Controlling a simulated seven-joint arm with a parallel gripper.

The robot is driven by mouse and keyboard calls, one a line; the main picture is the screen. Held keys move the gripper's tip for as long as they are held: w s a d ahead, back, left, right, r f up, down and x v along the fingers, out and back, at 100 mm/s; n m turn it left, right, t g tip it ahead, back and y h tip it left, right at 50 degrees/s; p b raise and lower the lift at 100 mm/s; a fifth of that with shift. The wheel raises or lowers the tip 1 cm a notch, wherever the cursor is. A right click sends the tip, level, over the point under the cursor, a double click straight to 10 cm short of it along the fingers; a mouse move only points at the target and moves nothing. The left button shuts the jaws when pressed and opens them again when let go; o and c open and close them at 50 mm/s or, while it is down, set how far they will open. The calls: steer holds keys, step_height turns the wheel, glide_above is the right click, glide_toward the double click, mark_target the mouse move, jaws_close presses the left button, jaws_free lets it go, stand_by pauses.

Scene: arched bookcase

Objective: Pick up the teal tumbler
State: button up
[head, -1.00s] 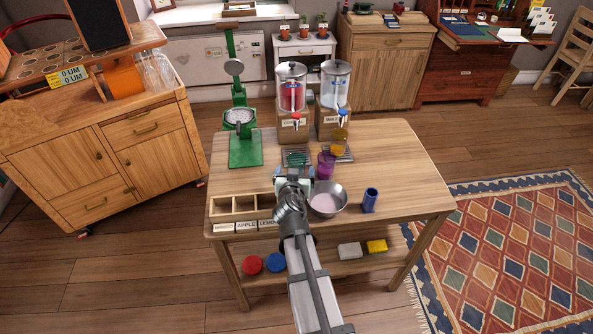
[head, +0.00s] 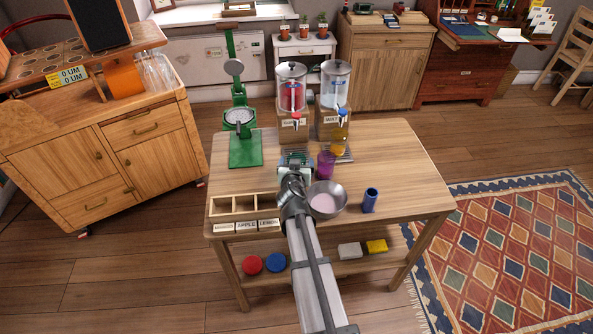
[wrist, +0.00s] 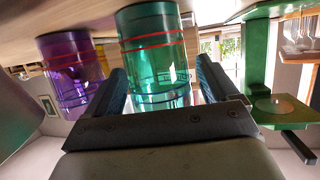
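The teal tumbler (wrist: 157,60), clear green with red bands, stands between the fingers of my gripper (wrist: 163,85) in the wrist view, which is upside down. One finger is close along its left side; a narrow gap shows before the right finger. My gripper looks open around it, not clamped. In the head view, my gripper (head: 295,162) is over the table in front of the dispensers and hides most of the tumbler.
A purple tumbler (head: 325,165) stands close beside my gripper and also shows in the wrist view (wrist: 72,65). A metal bowl (head: 327,199), a blue cup (head: 370,200), a divided wooden tray (head: 247,205) and a green scale (head: 240,120) are near on the table (head: 400,165).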

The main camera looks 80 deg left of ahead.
steer(key=c, duration=1)
steer(key=shift+r, duration=0.1)
steer(key=shift+c, duration=0.2)
